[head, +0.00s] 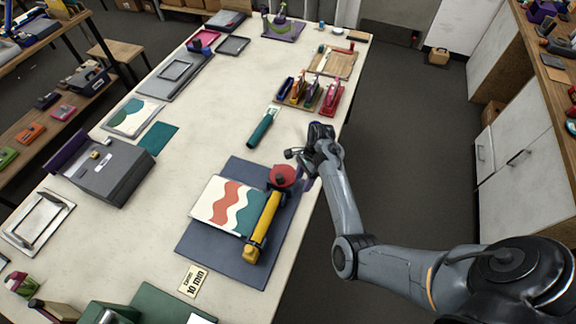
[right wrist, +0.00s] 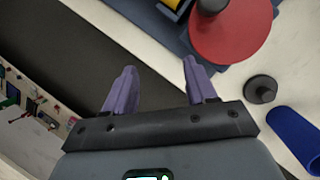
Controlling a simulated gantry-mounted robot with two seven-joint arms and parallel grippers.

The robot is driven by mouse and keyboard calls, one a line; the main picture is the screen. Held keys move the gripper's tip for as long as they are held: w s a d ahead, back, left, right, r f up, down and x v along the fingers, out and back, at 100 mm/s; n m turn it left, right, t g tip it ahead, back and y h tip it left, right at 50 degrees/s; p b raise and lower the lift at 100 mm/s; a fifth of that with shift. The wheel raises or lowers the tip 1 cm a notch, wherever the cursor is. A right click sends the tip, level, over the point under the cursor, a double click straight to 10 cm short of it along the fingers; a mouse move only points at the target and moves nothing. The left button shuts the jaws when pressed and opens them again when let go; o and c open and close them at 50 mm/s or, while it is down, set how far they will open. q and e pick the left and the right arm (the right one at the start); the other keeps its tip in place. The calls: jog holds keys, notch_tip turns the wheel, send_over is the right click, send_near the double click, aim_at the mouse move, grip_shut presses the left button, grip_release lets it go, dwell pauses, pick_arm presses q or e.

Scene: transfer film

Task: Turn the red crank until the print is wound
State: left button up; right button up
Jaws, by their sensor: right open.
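The red crank disc (head: 284,177) sits at the far end of a yellow roller (head: 265,222). The disc also shows large in the right wrist view (right wrist: 232,32), with a dark round knob (right wrist: 210,5) on it. The print (head: 222,203), white with red and teal waves, lies left of the roller on a dark blue base (head: 212,246). My right gripper (head: 308,184) is just right of the disc, near the table's right edge. In the right wrist view its purple fingers (right wrist: 160,72) are spread with nothing between them, apart from the disc. My left gripper is not in view.
A dark knob (right wrist: 260,88) and a blue cylinder (right wrist: 293,137) lie close beside my right gripper. The floor right of the table is clear.

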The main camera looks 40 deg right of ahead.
jog(key=t, duration=0.2)
send_near(280, 175)
jog(key=f, duration=0.1)
jog(key=x, duration=1)
jog(key=shift+a+f, duration=0.1)
jog(key=shift+a, duration=0.1)
jog(key=c, duration=1)
